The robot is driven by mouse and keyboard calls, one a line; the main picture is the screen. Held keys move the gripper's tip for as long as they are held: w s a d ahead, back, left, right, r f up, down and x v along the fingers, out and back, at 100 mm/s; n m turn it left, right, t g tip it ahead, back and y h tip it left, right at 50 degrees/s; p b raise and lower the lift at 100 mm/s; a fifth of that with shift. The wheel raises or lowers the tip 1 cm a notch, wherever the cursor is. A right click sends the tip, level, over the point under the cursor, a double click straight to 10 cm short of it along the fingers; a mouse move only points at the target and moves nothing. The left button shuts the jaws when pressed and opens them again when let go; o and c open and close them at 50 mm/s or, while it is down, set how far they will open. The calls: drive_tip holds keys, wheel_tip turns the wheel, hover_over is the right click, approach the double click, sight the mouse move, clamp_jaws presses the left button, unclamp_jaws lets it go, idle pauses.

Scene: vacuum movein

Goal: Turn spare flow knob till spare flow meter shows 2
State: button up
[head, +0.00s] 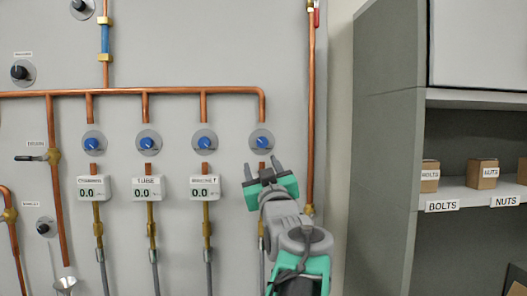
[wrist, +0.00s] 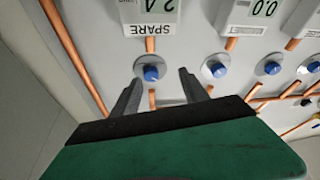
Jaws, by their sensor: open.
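The spare flow knob is a blue knob on a round grey plate, rightmost in its row in the head view (head: 262,141). It also shows in the wrist view (wrist: 151,73), framed between the fingertips. My gripper (head: 261,166) is open and empty, just below the knob in the head view. It also shows in the wrist view (wrist: 159,77). The fingers appear apart from the knob; the exact gap cannot be told. The spare flow meter (wrist: 151,12) appears upside down and cut by the top edge. Its digits include a 2, but the full reading is unclear. My gripper hides it in the head view.
Three other blue knobs, such as the nearest one (head: 204,140), sit left with meters reading 0.0, such as this meter (head: 205,188). A vertical copper pipe (head: 311,110) runs close on the right. A grey shelf unit (head: 385,150) stands farther right.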

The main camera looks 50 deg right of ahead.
sight(262, 143)
drive_tip(key=shift+h, duration=0.4)
drive_tip(key=w+d+r+p, duration=0.1)
drive_tip(key=d, duration=0.1)
drive_tip(key=w+d+r+p, duration=0.1)
drive_tip(key=r, duration=0.1)
drive_tip(key=w+d+r+p, duration=0.1)
drive_tip(key=d, duration=0.1)
drive_tip(key=shift+w+d+r, duration=0.35)
drive_tip(key=shift+w, duration=0.05)
clamp_jaws()
